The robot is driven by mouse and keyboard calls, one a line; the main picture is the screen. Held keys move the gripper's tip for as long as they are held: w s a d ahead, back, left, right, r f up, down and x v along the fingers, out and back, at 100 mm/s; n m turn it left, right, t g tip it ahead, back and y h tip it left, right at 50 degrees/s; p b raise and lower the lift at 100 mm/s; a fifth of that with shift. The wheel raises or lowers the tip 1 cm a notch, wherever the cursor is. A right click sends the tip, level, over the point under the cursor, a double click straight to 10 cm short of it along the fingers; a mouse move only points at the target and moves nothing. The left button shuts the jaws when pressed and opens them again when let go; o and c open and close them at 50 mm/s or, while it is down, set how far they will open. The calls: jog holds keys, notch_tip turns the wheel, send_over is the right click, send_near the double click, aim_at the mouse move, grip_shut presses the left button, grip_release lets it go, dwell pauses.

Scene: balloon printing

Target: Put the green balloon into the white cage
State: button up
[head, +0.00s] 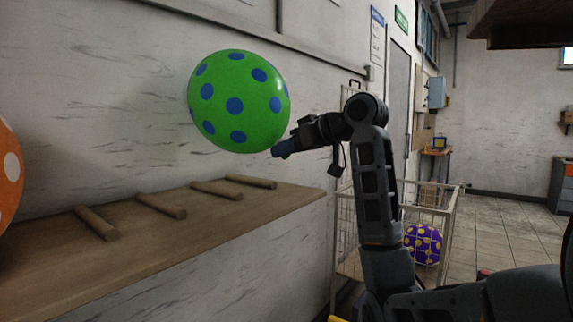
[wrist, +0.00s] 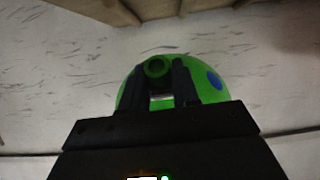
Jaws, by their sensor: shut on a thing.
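The green balloon (head: 221,128) has blue dots and hangs in the air above the wooden shelf, tilted, with its neck toward my gripper. My gripper (head: 283,149) is shut on the balloon's neck end in the head view. The wrist view shows the green balloon (wrist: 132,92) behind my two dark fingers (wrist: 166,82), with a green ring-like neck between them. The white cage (head: 448,225) is a wire cage on the floor, right of the shelf and partly hidden behind my arm. A purple balloon with yellow dots (head: 422,245) lies inside it.
A wooden shelf (head: 250,212) along the wall carries several short wooden bars. An orange balloon with white dots (head: 8,178) is at the left edge. A grey door (head: 397,105) and tiled floor (head: 500,215) lie beyond the cage.

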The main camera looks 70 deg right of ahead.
aim_at(278, 131)
jog(key=shift+r+p, duration=2.05)
jog(key=shift+r, duration=0.55)
jog(key=shift+s+f, duration=0.1)
